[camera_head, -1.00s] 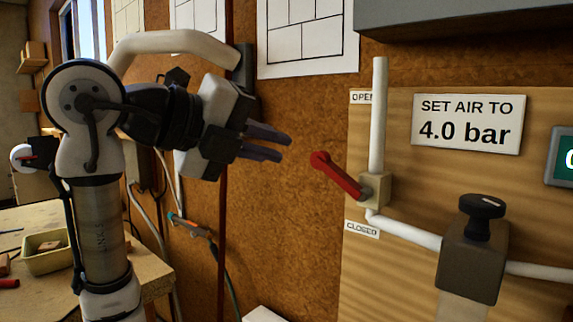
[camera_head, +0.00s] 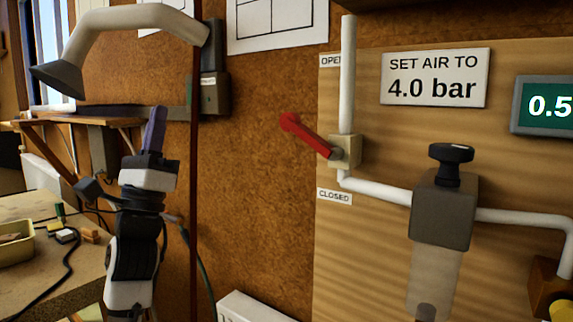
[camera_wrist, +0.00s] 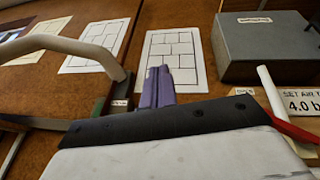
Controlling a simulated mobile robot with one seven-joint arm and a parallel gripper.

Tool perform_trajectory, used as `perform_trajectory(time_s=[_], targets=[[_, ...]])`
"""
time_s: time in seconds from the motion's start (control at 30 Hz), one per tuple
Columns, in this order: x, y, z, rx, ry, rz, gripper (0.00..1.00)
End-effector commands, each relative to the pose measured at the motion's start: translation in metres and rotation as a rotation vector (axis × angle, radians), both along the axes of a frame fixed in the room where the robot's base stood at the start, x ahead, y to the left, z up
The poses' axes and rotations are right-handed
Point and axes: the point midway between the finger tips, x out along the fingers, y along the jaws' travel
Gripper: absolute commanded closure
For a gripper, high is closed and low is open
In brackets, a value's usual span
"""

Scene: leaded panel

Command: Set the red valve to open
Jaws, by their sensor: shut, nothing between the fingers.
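The red valve lever (camera_head: 308,136) is on the wooden panel (camera_head: 380,260) in the head view. It slants up and to the left from its pale valve body (camera_head: 345,151), between the OPEN label (camera_head: 330,61) above and the CLOSED label (camera_head: 334,197) below. Part of the red lever also shows at the right edge of the wrist view (camera_wrist: 288,127). My gripper (camera_head: 155,128) points up, well left of the lever and apart from it. Its purple fingers (camera_wrist: 157,88) are together and empty.
A sign (camera_head: 436,78) reads "SET AIR TO 4.0 bar". A green display (camera_head: 545,106) shows 0.5, partly cut off. A black regulator knob (camera_head: 451,153) is right of the valve. A pale curved duct (camera_head: 130,22) hangs above my gripper. A cluttered workbench (camera_head: 85,265) is lower left.

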Motion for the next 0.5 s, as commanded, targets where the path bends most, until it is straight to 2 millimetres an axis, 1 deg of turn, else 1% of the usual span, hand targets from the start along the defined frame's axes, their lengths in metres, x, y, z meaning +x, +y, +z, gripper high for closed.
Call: perform_trajectory(time_s=[0.03, 0.17, 0.2, 0.3, 0.4, 0.5], targets=[[-0.004, -0.013, -0.021, 0.078, -0.041, 0.031, 1.00], [-0.012, -0.058, -0.067, 0.317, -0.140, 0.092, 1.00], [-0.012, -0.071, -0.082, 0.385, -0.161, 0.102, 1.00], [-0.013, -0.098, -0.115, 0.532, -0.195, 0.117, 1.00], [-0.013, -0.116, -0.138, 0.631, -0.214, 0.119, 1.00], [-0.013, -0.126, -0.149, 0.680, -0.221, 0.119, 1.00]])
